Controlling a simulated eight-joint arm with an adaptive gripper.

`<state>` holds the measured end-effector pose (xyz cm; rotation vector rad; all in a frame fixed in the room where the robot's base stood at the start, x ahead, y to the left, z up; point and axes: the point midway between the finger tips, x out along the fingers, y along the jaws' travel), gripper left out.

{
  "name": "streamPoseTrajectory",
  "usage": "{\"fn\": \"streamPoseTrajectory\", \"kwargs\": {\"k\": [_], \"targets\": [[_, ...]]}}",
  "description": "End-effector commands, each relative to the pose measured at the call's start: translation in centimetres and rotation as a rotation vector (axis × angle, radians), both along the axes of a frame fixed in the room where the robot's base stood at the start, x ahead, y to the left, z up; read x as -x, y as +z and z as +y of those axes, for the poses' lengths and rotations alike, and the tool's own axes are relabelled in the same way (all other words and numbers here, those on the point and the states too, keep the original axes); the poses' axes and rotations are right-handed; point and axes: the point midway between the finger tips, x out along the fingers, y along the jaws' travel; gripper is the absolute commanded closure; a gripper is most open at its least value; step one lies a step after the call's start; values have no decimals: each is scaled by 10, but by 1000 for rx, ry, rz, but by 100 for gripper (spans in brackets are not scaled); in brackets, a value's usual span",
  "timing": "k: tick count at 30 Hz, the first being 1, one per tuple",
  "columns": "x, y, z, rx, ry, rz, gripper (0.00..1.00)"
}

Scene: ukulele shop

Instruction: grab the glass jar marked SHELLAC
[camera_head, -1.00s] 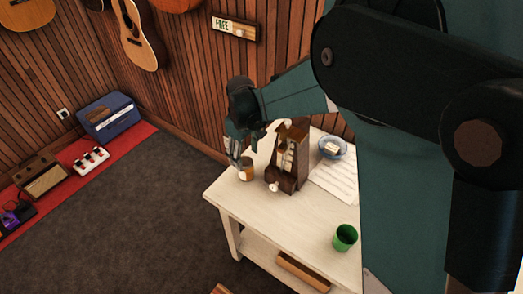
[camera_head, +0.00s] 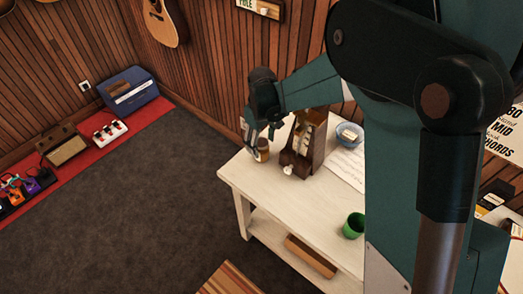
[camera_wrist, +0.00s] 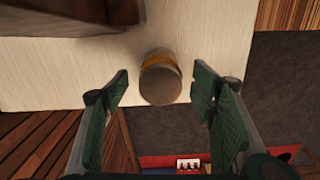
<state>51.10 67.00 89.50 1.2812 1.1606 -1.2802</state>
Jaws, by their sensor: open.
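A small amber jar (camera_head: 262,148) stands upright at the far left corner of the white table, beside the wooden metronome. No lettering on it can be read. In the wrist view the jar (camera_wrist: 160,78) shows its grey lid and an amber band, between the two green finger pads in the picture. My gripper (camera_head: 254,135) is open and empty, at the jar's left and partly in front of it in the head view. The fingers lie to either side of the jar in the wrist view (camera_wrist: 160,92); whether they reach its depth I cannot tell.
The wooden metronome (camera_head: 304,143) stands close to the jar's right. A white knob-like thing (camera_head: 288,170), a blue bowl (camera_head: 349,134), a paper sheet (camera_head: 346,166) and a green cup (camera_head: 354,225) are on the white table (camera_head: 275,195). The table's front left is clear.

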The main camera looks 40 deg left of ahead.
Motion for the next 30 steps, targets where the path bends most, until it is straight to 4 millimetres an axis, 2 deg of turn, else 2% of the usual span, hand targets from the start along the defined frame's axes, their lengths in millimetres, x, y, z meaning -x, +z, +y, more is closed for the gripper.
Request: {"fn": "streamPoseTrajectory", "kwargs": {"k": [10, 22, 30], "targets": [[0, -4, 0, 0, 0, 0, 43], [1, -45, -1, 0, 0, 0, 43], [1, -52, -2, 0, 0, 0, 43]]}}
